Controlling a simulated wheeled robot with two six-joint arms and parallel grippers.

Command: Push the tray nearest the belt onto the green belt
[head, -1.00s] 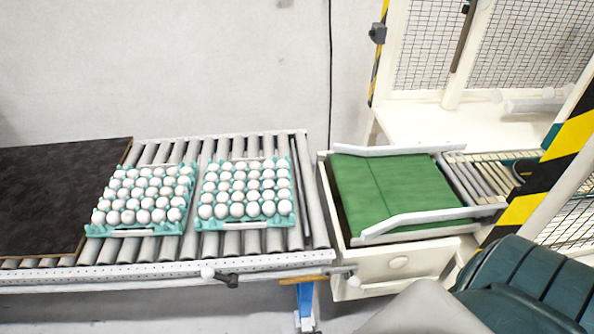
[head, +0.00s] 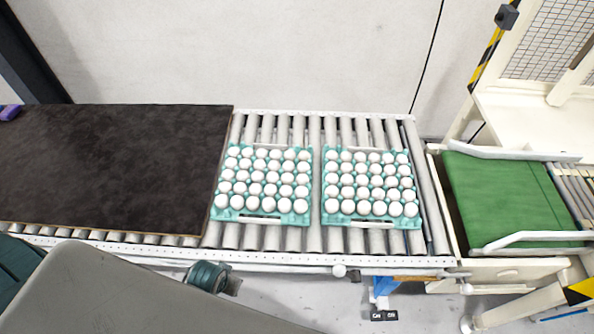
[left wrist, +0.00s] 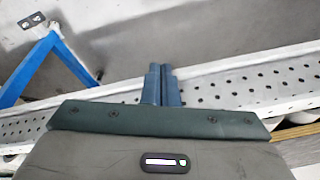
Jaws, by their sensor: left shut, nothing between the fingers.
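Two teal trays full of white eggs stand side by side on the roller conveyor in the head view. The right tray (head: 372,222) is the one nearest the green belt (head: 500,200); a strip of bare rollers and a frame edge lie between them. The left tray (head: 262,219) is just left of it, with a narrow gap. In the left wrist view my left gripper (left wrist: 163,72) has its blue fingers together, empty, over the perforated conveyor rail. In the head view my left arm comes in at lower left, clear of both trays; its fingertips cannot be made out. My right gripper is not visible.
A dark board (head: 115,165) covers the conveyor's left part. The perforated rail (head: 300,259) runs along the front, with a blue leg (head: 381,290) below. Pale guide rails (head: 525,238) flank the belt. A wall stands behind.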

